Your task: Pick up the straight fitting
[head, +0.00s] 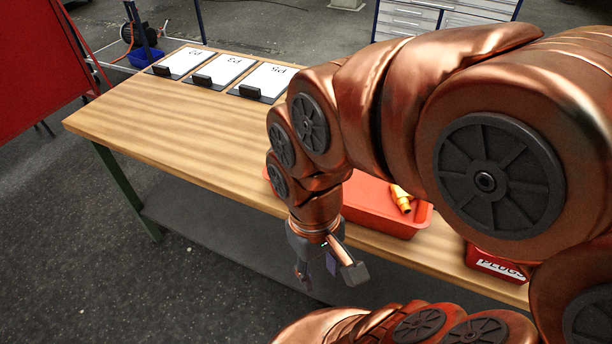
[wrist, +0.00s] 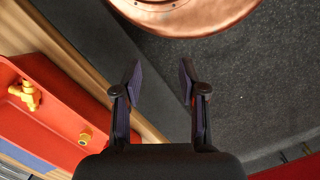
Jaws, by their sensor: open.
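A brass-yellow fitting (head: 403,198) lies in the red tray (head: 425,219) at the table's front edge, partly hidden by my arm. The wrist view shows a branched brass fitting (wrist: 25,95) in the tray and a second round brass piece (wrist: 86,138) near the tray's edge. I cannot tell for sure which one is the straight fitting. My gripper (head: 330,275) is open and empty, hanging in front of the table edge, apart from the tray. In the wrist view its fingers (wrist: 159,78) are spread over the dark floor and the lower shelf, with the fittings to the left.
The wooden table (head: 170,115) holds sheets marked P2 (head: 182,62), P3 (head: 222,70) and P5 (head: 265,80) with black blocks at the back. A red bin labelled PLUGS (head: 490,262) stands right of the tray. The table's left part is clear.

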